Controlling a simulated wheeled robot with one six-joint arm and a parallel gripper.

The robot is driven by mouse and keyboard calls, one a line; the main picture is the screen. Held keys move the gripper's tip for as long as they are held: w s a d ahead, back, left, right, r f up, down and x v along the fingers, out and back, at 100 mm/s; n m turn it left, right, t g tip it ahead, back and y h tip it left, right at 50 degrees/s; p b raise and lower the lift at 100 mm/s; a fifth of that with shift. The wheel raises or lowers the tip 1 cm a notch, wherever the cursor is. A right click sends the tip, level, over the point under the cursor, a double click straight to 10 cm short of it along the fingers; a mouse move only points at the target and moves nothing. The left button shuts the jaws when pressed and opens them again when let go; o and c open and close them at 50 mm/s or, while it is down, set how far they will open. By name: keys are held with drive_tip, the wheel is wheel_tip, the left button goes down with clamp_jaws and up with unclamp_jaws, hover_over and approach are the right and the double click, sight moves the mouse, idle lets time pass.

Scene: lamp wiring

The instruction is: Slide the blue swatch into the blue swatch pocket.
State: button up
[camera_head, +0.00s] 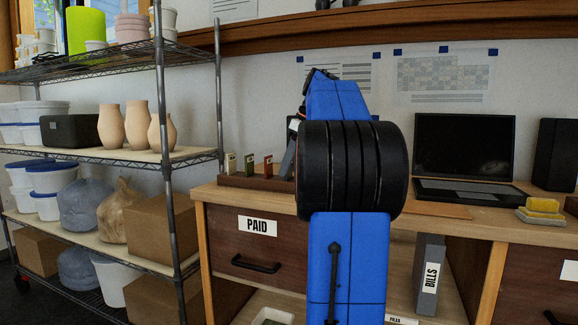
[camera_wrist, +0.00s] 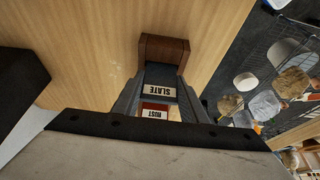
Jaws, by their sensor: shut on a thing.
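The blue-grey swatch labelled SLATE (camera_wrist: 160,75) is between the fingers of my gripper (camera_wrist: 161,82), which is shut on it. Its label reads upside down in the wrist view. The brown wooden swatch rack (camera_wrist: 163,48) shows just beyond the swatch, and in the head view the rack (camera_head: 240,182) stands on the desk. A rust swatch (camera_wrist: 155,105) shows close beside the held one. It also stands in the rack in the head view (camera_head: 268,166). My arm hides most of my gripper and the rack's right end there. I cannot tell whether the blue swatch is inside a pocket.
Two other swatches, one pale-labelled (camera_head: 230,164) and one green (camera_head: 249,164), stand left of the rust one. A laptop (camera_head: 465,155) and yellow sponges (camera_head: 542,211) are on the desk at right. A wire shelf (camera_head: 165,130) stands close on the left.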

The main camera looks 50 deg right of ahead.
drive_tip(key=o, duration=1.1)
drive_tip(key=shift+f, duration=0.15)
drive_tip(key=shift+c, duration=0.2)
drive_tip(key=v, duration=1.2)
